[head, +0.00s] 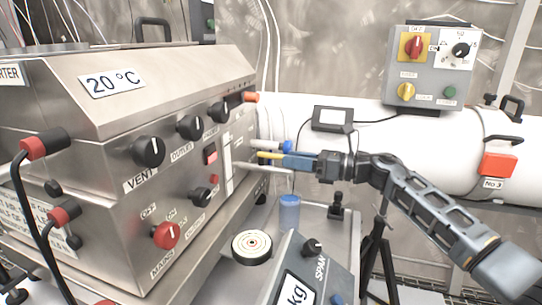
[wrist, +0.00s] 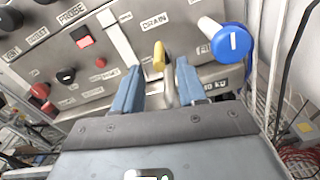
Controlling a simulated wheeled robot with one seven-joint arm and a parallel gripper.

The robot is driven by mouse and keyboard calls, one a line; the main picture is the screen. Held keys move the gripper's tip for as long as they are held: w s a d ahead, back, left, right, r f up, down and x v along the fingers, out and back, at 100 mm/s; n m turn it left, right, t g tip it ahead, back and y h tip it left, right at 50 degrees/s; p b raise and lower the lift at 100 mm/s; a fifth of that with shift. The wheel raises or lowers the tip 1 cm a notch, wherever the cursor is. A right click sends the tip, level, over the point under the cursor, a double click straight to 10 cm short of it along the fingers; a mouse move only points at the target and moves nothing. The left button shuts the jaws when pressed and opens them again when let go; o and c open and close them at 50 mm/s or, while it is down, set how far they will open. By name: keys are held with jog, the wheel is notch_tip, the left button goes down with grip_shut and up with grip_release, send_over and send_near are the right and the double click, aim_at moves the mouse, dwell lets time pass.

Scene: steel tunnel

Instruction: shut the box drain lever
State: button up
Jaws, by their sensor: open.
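The drain lever (wrist: 159,54) has a yellow grip and sits below the DRAIN label on the steel box (wrist: 120,45). In the head view the yellow lever (head: 270,155) sticks out from the right side of the box (head: 90,190). My gripper (wrist: 158,72) is open, with its blue fingers on either side of the lever. The yellow grip lies between and slightly beyond the fingertips; I cannot tell whether either finger touches it. In the head view my gripper (head: 297,160) reaches in from the right, and the fingers partly hide the lever's mount.
A blue round knob (wrist: 232,41) on a pale stem stands close right of the fingers. Below my gripper is a bench with a blue-capped cylinder (head: 289,212), a round disc (head: 251,247) and a scale display (head: 295,285). A white pipe (head: 400,150) runs behind.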

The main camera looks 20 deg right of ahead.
aim_at(276, 156)
jog(key=shift+p+x, duration=0.3)
jog(key=shift+x, duration=2.4)
jog(key=shift+c, duration=0.4)
grip_shut()
